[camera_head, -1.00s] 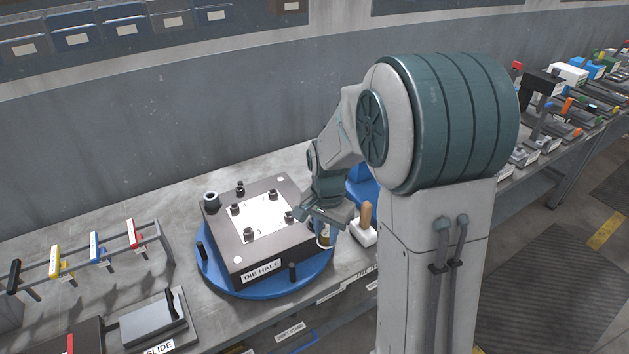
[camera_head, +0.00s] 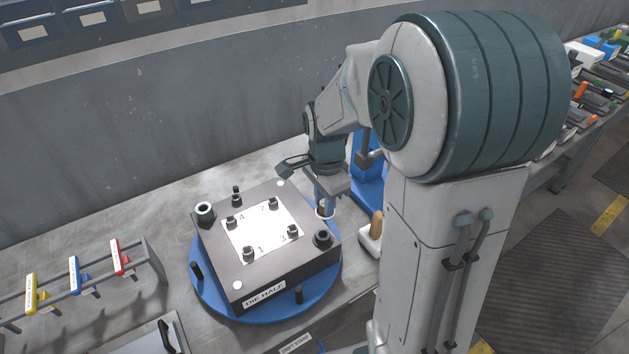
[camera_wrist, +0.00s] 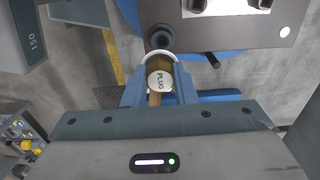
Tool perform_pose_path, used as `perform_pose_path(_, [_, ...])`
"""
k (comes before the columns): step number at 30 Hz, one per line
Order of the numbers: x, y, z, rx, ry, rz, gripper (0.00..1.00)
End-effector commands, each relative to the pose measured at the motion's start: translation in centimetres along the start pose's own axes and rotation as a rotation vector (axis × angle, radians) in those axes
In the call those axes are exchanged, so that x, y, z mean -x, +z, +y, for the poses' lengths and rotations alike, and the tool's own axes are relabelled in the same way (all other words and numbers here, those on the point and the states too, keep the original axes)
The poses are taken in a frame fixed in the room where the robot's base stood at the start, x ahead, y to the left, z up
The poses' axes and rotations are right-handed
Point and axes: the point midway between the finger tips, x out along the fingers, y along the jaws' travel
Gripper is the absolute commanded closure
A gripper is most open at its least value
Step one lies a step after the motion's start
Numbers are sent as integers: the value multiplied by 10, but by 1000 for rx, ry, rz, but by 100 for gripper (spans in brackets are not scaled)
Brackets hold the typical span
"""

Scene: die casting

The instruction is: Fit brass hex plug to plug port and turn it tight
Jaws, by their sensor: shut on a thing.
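My gripper (camera_wrist: 153,92) is shut on the brass hex plug (camera_wrist: 154,64), whose round white face reads "PLUG" in the wrist view; a white ring shows around its far side. In the head view, my gripper (camera_head: 325,204) is just off the right side of the dark die half (camera_head: 222,262), with the white ring at its tips. The die half lies on a round blue turntable (camera_head: 232,306). In the wrist view, a dark round post (camera_wrist: 160,37) stands just beyond the plug. I cannot make out the plug port or whether the plug touches the die.
A blue stand (camera_head: 369,178) rises behind my gripper. A white block with a wooden handle (camera_head: 371,233) lies right of the turntable. A rack with coloured tags (camera_head: 75,275) stands at the left.

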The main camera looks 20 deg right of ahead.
Motion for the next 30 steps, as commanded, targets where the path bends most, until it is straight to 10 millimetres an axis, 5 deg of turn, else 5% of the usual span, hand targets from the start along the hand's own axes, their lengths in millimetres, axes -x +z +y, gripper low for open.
perform_pose_path(16, [-1, 8, -2, 18, 0, 0, 100])
perform_pose_path(30, [-39, 6, -1, 14, 1, 0, 100])
